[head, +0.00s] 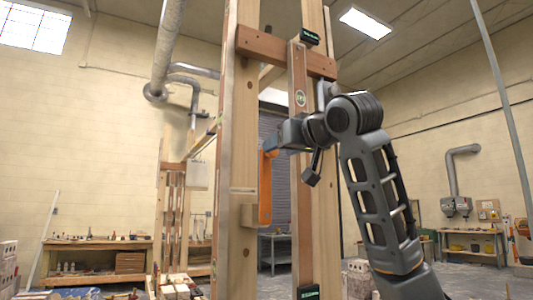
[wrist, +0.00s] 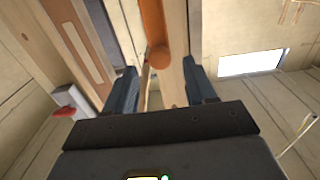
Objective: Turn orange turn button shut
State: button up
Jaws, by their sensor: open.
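The orange turn button (head: 265,190) is a long orange bar standing upright beside the left wooden post in the head view. My arm reaches in from the right, and my gripper (head: 272,146) is at the bar's upper end. In the wrist view the orange bar (wrist: 153,28) comes down from the top edge and its rounded end shows between the lines of the two fingers. My gripper (wrist: 161,86) is open there, with one dark finger on each side and clear gaps to the bar. I cannot tell whether anything touches.
Two tall wooden posts (head: 240,120) frame the spot, joined by a brown crosspiece (head: 285,51) above. A spirit level (head: 300,140) stands against the right post. A small wooden block (head: 248,215) sits by the bar's lower part. Workbenches (head: 95,262) stand far behind.

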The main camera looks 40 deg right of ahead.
jog(key=p+x, duration=0.1)
jog(key=x, duration=0.5)
jog(key=shift+w, duration=0.3)
jog(key=shift+c, duration=0.3)
grip_shut()
